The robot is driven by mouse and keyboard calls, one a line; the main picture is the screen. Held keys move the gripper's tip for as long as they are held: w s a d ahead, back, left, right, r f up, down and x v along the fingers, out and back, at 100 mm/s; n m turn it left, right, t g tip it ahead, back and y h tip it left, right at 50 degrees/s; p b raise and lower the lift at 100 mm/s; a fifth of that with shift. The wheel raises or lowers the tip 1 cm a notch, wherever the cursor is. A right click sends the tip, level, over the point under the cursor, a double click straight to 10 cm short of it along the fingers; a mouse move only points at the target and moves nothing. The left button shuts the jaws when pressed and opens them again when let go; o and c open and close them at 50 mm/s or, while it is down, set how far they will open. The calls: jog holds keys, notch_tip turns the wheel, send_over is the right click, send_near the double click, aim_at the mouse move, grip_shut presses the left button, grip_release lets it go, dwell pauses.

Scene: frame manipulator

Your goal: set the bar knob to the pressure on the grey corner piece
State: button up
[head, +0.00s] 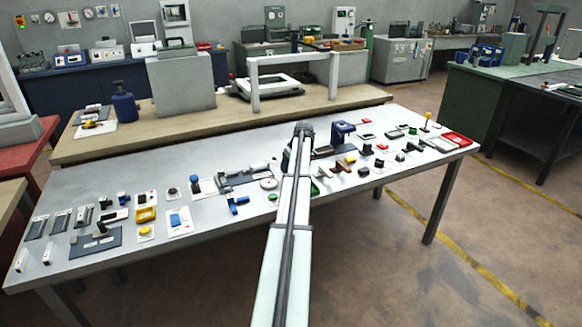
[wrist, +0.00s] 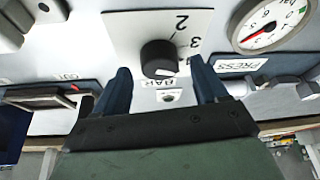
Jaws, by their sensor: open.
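In the wrist view, a round black knob (wrist: 158,58) sits on a white plate (wrist: 122,22) marked 2 and 3, with another mark partly hidden by the knob. A small BAR label (wrist: 155,84) reads upside down beside it. My gripper (wrist: 161,78) is open, its two blue fingers spread to either side of the knob with visible gaps. A round white gauge (wrist: 262,22), cut by the frame's top edge, shows red, black and green marks; its reading is unclear. I cannot pick out the grey corner piece for certain. In the head view my arm hides the gripper.
A PRESS label (wrist: 240,65) lies below the gauge. A dark device with a red spot (wrist: 74,87) is left of my gripper. In the head view, the grey table (head: 110,184) carries many small parts; a white frame (head: 254,85) stands on the bench behind.

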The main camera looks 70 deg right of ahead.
jog(key=v, duration=1.2)
jog(key=shift+s+r, duration=0.15)
jog(key=shift+r, duration=0.2)
